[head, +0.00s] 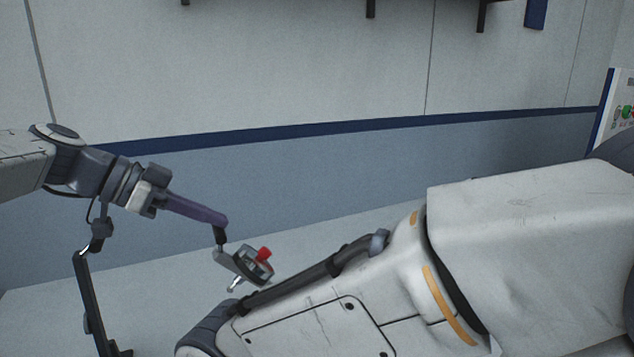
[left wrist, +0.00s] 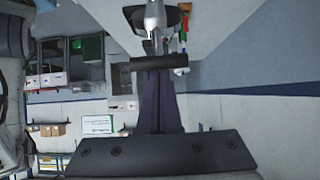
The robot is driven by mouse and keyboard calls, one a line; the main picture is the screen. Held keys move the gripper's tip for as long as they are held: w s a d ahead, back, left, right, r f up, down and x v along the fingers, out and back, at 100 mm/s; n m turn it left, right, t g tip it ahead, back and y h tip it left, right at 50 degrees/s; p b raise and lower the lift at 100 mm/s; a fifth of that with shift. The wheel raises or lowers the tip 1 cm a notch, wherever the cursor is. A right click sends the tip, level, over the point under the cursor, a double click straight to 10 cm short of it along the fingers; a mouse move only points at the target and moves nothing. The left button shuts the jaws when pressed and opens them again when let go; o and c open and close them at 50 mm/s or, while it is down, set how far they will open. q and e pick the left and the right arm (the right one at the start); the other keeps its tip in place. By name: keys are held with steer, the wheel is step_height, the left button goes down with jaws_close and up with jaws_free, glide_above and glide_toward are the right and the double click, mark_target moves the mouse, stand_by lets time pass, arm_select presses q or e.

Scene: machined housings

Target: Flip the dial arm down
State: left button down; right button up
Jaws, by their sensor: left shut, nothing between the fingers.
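A small grey dial unit (head: 242,262) with a red part (head: 264,254) on it sits left of centre in the head view. A short silver lever sticks out at its lower left (head: 234,285); I take it for the dial arm. My left gripper (head: 219,236) comes in from the left with its purple fingers shut and empty. The dark tips are just above the dial unit; I cannot tell whether they touch it. In the left wrist view the shut fingertips (left wrist: 160,63) lie just below a silver rounded part (left wrist: 154,20). My right gripper is not in view.
A large white arm body, apparently mine, fills the lower right and passes close to the dial unit. A grey wall with a blue stripe (head: 300,130) is behind. Shelving (left wrist: 60,62) shows in the wrist view.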

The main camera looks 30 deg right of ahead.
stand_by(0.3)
arm_select(q)
steer(key=r, duration=0.2)
steer(key=r+p, duration=0.1)
steer(key=shift+d+r, duration=0.2)
steer(key=shift+r, duration=0.2)
steer(key=a+r, duration=0.2)
steer(key=a, duration=0.5)
steer(key=shift+w+a+r, duration=0.2)
steer(key=shift+w+r, duration=0.1)
steer(key=shift+w, duration=0.05)
